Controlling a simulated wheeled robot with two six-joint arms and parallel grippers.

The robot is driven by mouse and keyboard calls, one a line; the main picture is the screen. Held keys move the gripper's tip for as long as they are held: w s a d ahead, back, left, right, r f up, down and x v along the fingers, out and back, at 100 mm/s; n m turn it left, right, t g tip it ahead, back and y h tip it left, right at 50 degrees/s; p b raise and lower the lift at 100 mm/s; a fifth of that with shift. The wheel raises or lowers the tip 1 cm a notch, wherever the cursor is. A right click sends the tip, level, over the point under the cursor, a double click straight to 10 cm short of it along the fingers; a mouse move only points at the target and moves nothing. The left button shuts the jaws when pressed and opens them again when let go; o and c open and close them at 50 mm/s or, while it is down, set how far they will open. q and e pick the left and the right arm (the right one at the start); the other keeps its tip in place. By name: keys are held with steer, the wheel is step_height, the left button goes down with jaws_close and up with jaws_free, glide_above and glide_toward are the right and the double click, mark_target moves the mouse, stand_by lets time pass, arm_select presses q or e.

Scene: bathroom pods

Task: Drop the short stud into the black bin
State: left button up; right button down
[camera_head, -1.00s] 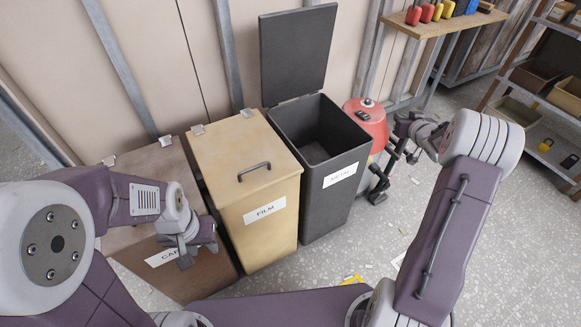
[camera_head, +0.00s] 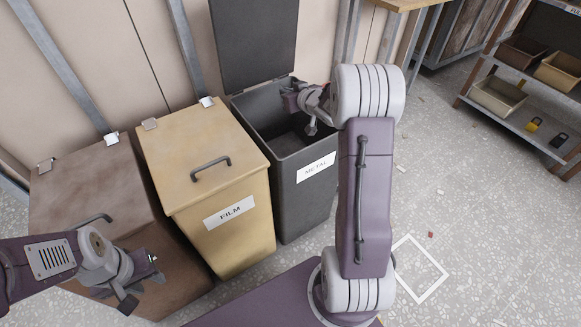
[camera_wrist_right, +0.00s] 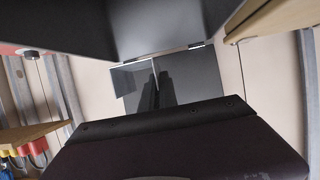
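The black bin (camera_head: 318,203), labelled METAL, stands with its lid (camera_head: 252,45) raised against the wall. My right gripper (camera_head: 299,110) is above its open mouth, near the right side.
A closed yellow FILM bin (camera_head: 195,150) stands left of the black bin, and a closed brown bin (camera_head: 95,185) further left. A shelf with trays (camera_head: 497,95) is at the far right. A white outlined square (camera_head: 421,268) marks clear floor on the right.

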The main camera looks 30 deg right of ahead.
step_height(320, 180, down, 5)
steer(key=b, duration=0.5)
steer(key=shift+f, duration=0.1)
steer(key=c, duration=1.6)
jaws_free()
steer(key=shift+o, duration=0.2)
steer(key=shift+s, duration=0.1)
steer(key=p+v, duration=0.3)
steer(key=v, duration=0.6)
steer(key=shift+p, duration=0.4)
